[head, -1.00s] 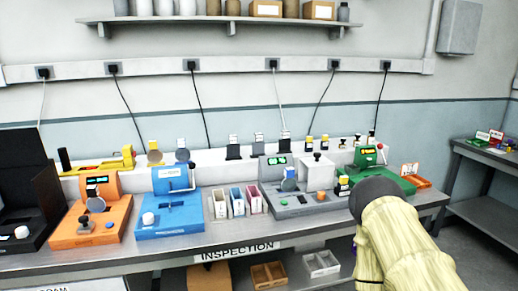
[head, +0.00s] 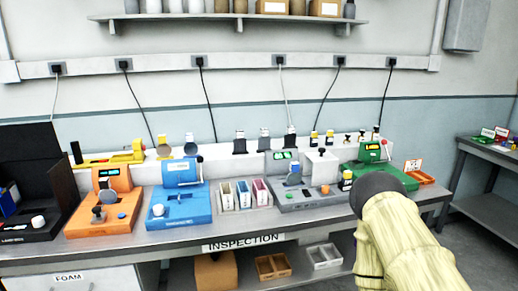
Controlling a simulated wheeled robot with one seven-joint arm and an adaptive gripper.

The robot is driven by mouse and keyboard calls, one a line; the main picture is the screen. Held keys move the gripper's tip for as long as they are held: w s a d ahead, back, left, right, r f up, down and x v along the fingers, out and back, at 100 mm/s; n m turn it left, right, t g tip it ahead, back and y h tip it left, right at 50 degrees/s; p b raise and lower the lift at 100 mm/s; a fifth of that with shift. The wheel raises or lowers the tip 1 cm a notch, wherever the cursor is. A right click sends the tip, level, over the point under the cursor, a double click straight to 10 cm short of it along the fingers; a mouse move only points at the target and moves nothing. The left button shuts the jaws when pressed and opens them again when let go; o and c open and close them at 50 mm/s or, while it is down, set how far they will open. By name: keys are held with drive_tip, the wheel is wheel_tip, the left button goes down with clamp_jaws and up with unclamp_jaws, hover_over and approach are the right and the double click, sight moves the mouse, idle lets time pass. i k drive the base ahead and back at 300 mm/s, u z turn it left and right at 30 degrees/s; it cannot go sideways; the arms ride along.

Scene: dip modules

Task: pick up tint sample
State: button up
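I cannot tell which item is the tint sample; no label for it is readable. Small samples stand upright on the white ledge behind the machines, among them dark ones with pale tops (head: 264,140) and yellow-and-black ones (head: 329,138). A small yellow-and-black block (head: 346,180) is beside the grey machine (head: 300,194), close to the dark joint of my arm in the picture. My cream-sleeved arm reaches up from the lower right. My gripper's fingers do not show.
On the INSPECTION bench (head: 180,235) stand an orange machine (head: 105,205), a blue machine (head: 180,205), small bins (head: 243,196) and a green machine (head: 376,165). A black open case (head: 35,180) is at left. An orange tray (head: 420,177) is at right. Another table (head: 490,152) stands far right.

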sight(264, 142)
drive_tip(key=k, duration=1.2)
drive_tip(key=u, duration=0.8)
drive_tip(key=i, duration=1.8)
drive_tip(key=z, duration=0.6)
